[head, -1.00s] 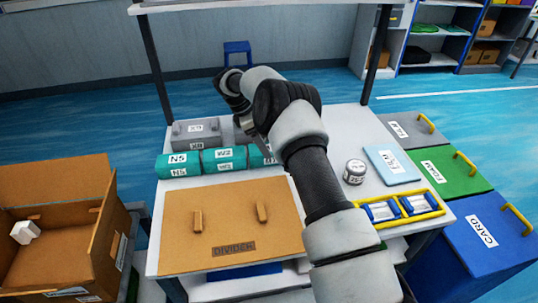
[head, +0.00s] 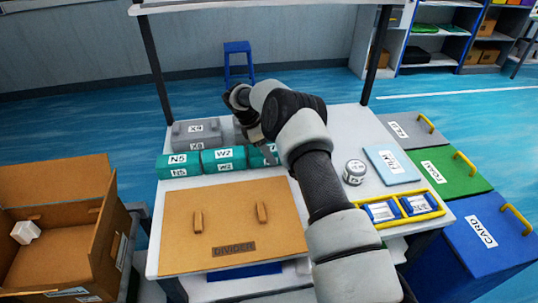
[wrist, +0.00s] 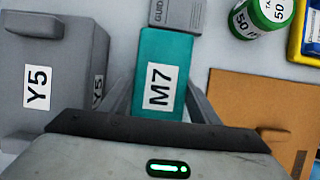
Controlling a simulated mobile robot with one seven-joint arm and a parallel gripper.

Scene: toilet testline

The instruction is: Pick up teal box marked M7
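The teal box marked M7 (wrist: 165,75) lies between the fingers of my gripper (wrist: 160,88) in the wrist view, its label facing the camera. The gripper is open, with one finger along each side of the box; whether either finger touches it cannot be told. In the head view a teal box (head: 262,158) at the right end of the teal row is mostly hidden behind my arm, and its label cannot be read. My gripper (head: 268,147) is low over it there, its fingertips largely hidden.
A grey box marked Y5 (wrist: 45,75) stands close left of the M7 box in the wrist view. Teal boxes N5 (head: 178,164) and W2 (head: 223,158) stand in the row. A brown divider board (head: 230,222), a round can (head: 354,172) and a yellow-framed tray (head: 440,208) share the table.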

